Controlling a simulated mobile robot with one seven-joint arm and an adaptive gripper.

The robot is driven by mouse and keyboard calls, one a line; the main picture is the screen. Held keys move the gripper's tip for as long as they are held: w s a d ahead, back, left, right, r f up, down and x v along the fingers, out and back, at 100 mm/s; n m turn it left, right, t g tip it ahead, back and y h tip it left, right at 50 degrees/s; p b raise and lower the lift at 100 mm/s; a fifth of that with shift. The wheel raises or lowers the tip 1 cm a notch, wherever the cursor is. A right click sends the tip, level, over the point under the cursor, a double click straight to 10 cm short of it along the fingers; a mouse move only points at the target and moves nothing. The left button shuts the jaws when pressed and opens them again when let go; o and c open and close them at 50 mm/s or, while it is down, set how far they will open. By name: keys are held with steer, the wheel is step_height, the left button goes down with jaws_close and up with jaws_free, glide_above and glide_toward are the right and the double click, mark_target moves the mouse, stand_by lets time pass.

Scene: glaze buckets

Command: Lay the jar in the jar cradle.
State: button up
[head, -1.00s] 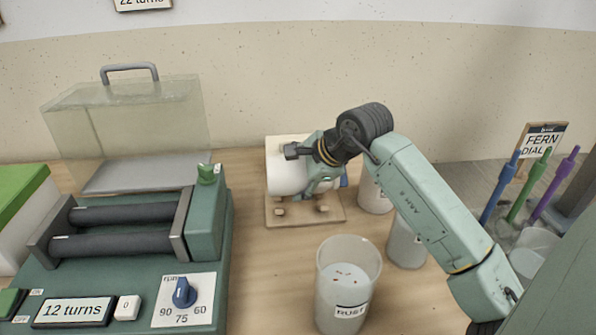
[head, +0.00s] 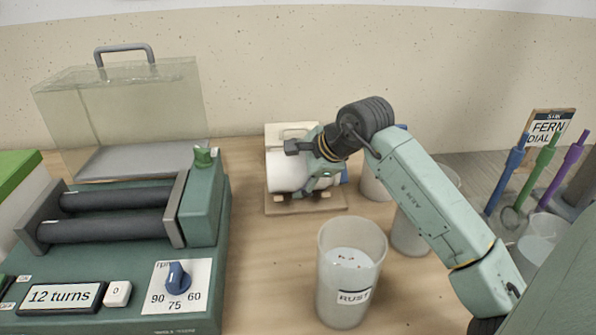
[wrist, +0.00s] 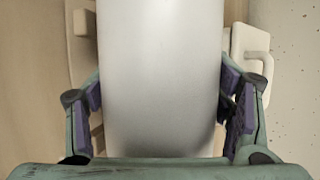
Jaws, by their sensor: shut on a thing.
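The jar (head: 287,175) is a plain white cylinder lying on its side in the head view. It sits low over the wooden jar cradle (head: 325,203), whose small blocks show just under it. I cannot tell whether its underside touches the cradle. My gripper (head: 322,180) comes from the right and above and is shut on the jar. In the wrist view the jar (wrist: 160,80) fills the space between the finger pads, one on each side. My arm hides the jar's right end in the head view.
A white piece with a handle (head: 289,131) stands behind the jar. A cup labelled RUST (head: 345,295) stands in front, with more cups (head: 408,238) right of the cradle. A green roller machine (head: 205,215) and clear box (head: 120,110) are at left.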

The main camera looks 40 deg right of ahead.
steer(key=o, duration=1.3)
steer(key=shift+r, duration=0.15)
steer(key=shift+c, duration=0.2)
steer(key=o, duration=0.4)
steer(key=shift+c, duration=0.2)
steer(key=shift+f, duration=0.25)
steer(key=v, duration=1.2)
steer(key=shift+r, duration=0.15)
